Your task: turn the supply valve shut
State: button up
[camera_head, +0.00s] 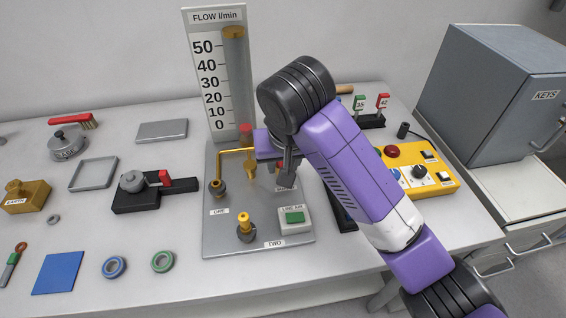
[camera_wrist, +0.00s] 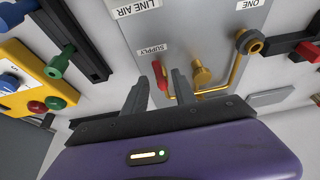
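The supply valve shows in the wrist view as a small red handle (camera_wrist: 160,74) beside the label SUPPLY (camera_wrist: 152,49) on the grey panel (camera_wrist: 185,30). In the head view my arm and gripper (camera_head: 284,172) mostly hide it. In the wrist view my gripper (camera_wrist: 160,82) is open. The red handle appears in the gap between its two dark fingers; I cannot tell whether either finger touches it. The flow gauge (camera_head: 209,75) stands behind the panel, with its brass float (camera_head: 233,32) at the top of the tube, above the 50 mark.
A brass valve (camera_wrist: 201,75) and pipe sit close beside the fingers. The LINE AIR box (camera_head: 295,218) and brass valve TWO (camera_head: 245,230) are at the panel's front. A yellow control box (camera_head: 420,178) lies to the right. A grey key cabinet (camera_head: 490,90) stands far right.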

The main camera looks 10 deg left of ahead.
grip_shut()
jog(key=shift+p, duration=0.35)
jog(key=n+p, duration=0.1)
jog(key=n+y+p, duration=0.1)
jog(key=d+n+p, duration=0.1)
jog(key=shift+w+d+r+n+g, duration=0.1)
jog(key=shift+w+r+n+g, duration=0.1)
jog(key=shift+w+n+g, duration=0.15)
jog(key=n+p, duration=0.1)
jog(key=n+y+p, duration=0.1)
jog(key=d+n+g+p, duration=0.1)
jog(key=n, duration=0.1)
jog(key=shift+w, duration=0.35)
jog(key=n, duration=0.1)
jog(key=w+n+g, duration=0.1)
jog(key=n, duration=0.1)
jog(key=n+g+y, duration=0.1)
jog(key=n, duration=0.1)
jog(key=shift+w+d+f+p, duration=0.2)
jog(key=shift+w+d+p, duration=0.05)
jog(key=shift+w+p, duration=0.1)
jog(key=n, duration=0.1)
jog(key=w+n+g+b, duration=0.1)
jog(key=n, duration=0.1)
jog(key=n+b, duration=0.1)
jog(key=n, duration=0.1)
jog(key=shift+w+a+g, duration=0.1)
jog(key=shift+w+g, duration=0.15)
jog(key=shift+g, duration=0.1)
jog(key=shift+n, duration=0.25)
